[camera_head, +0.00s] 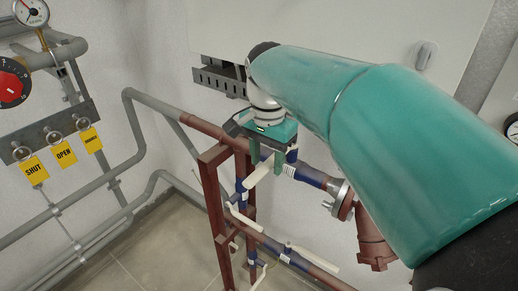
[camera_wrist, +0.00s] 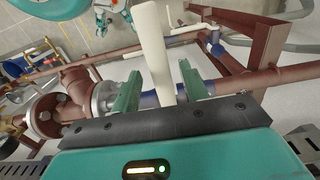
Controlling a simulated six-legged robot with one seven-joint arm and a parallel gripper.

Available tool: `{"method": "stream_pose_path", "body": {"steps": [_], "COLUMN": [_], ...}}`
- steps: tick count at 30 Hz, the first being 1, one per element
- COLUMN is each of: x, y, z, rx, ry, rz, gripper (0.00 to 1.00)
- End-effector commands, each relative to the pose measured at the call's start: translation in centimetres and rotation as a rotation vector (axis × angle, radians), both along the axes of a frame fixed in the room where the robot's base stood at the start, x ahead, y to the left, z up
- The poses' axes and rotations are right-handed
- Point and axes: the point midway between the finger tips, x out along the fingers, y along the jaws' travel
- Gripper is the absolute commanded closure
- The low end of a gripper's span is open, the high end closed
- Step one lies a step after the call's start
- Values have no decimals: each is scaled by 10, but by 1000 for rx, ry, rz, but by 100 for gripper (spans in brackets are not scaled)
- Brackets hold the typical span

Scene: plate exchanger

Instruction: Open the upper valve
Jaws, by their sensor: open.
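The upper valve has a long white lever handle (camera_head: 258,173) and a blue body on the upper pipe (camera_head: 308,176). In the head view, my gripper (camera_head: 267,160) points down at the handle, its green fingers close to it. In the wrist view, the handle (camera_wrist: 158,50) runs from the top edge down between the two spread fingers of my gripper (camera_wrist: 159,72). The fingers stand apart, one on each side of the handle, with visible gaps. The handle's lower end is hidden behind the gripper's dark front plate. I cannot tell how deep the handle sits between the fingers.
A lower pipe (camera_head: 272,244) carries more white levers (camera_head: 315,259). A red-brown stand (camera_head: 215,205) supports the pipes. A flanged fitting (camera_head: 372,235) is at the right. Yellow tags (camera_head: 64,154), a red dial and a gauge are at the left. A white cabinet (camera_head: 350,30) is behind.

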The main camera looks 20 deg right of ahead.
Motion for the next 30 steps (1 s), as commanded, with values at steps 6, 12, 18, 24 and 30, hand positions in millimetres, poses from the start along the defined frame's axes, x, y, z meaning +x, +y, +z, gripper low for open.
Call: {"method": "stream_pose_path", "body": {"steps": [6, 12, 18, 24, 30], "x": [1, 1, 0, -2, -9], "y": [0, 0, 1, 0, -6], "z": [-1, -1, 0, 1, 1], "rx": [0, 0, 1, 1, 2], "ry": [1, 1, 1, 0, 0], "rz": [0, 0, 1, 20, 94], "gripper": [55, 95, 100, 100, 100]}}
